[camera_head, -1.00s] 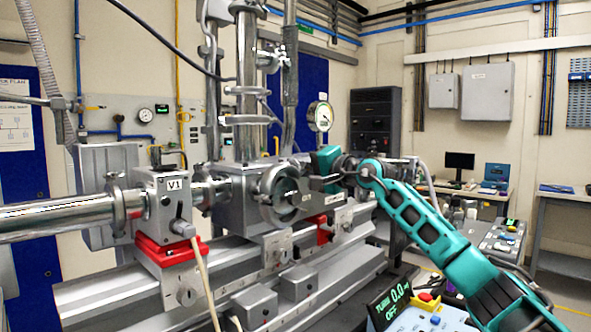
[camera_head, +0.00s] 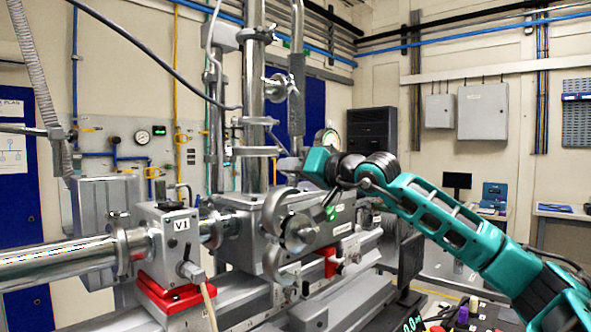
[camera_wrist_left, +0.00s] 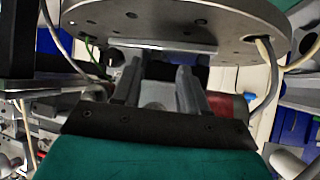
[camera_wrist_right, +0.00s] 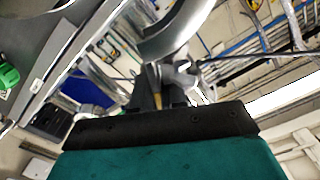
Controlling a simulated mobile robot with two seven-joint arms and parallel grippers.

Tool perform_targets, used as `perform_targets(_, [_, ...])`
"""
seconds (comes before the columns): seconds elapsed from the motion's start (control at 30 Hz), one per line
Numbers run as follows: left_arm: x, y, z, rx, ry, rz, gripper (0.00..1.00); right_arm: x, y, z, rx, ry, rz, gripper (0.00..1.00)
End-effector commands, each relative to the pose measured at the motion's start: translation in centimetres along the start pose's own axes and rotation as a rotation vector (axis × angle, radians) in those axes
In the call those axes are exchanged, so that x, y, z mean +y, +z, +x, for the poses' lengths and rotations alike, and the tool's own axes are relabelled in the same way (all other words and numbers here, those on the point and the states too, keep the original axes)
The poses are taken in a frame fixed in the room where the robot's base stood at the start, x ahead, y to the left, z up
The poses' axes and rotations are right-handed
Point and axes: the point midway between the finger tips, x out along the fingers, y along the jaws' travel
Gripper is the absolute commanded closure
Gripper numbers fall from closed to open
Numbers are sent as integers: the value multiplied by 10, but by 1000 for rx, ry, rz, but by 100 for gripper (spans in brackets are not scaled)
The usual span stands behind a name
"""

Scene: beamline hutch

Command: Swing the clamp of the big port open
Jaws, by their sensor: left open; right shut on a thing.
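The big port (camera_head: 299,232) is the round metal flange on the side of the steel chamber, in the middle of the head view. Its clamp (camera_head: 270,217) is a bright metal ring around it; a curved metal band shows close up in the right wrist view (camera_wrist_right: 172,38). My right gripper (camera_head: 328,204) is at the right side of the ring, shut on part of the clamp. In the right wrist view a small brass piece (camera_wrist_right: 155,98) shows between the fingers (camera_wrist_right: 157,92).
Valve block V1 (camera_head: 178,245) on a red base stands left of the chamber, joined to a long pipe (camera_head: 55,266). Vertical columns rise behind the port. A control console (camera_head: 462,318) lies below my right arm.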

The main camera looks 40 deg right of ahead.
Motion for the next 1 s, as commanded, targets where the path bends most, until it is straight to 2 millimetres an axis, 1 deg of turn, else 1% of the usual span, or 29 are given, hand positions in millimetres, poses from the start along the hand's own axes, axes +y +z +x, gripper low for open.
perform_targets(0.03, [0,-2,-2,-2,1,0,57,-4,-1,0,0,-1,-19,100])
perform_targets(0.2, [1,-1,-6,-9,1,-1,57,-9,0,0,1,-1,-61,100])
perform_targets(0.7, [1,3,-7,-18,2,0,57,-12,1,0,2,-3,-82,100])
perform_targets(0.73, [1,3,-7,-18,1,0,57,-12,1,0,2,-3,-82,86])
perform_targets(0.93, [0,3,-7,-18,1,1,57,-12,1,0,1,-2,-79,67])
perform_targets(1.0, [0,3,-7,-18,1,1,57,-12,1,0,1,-2,-78,67])
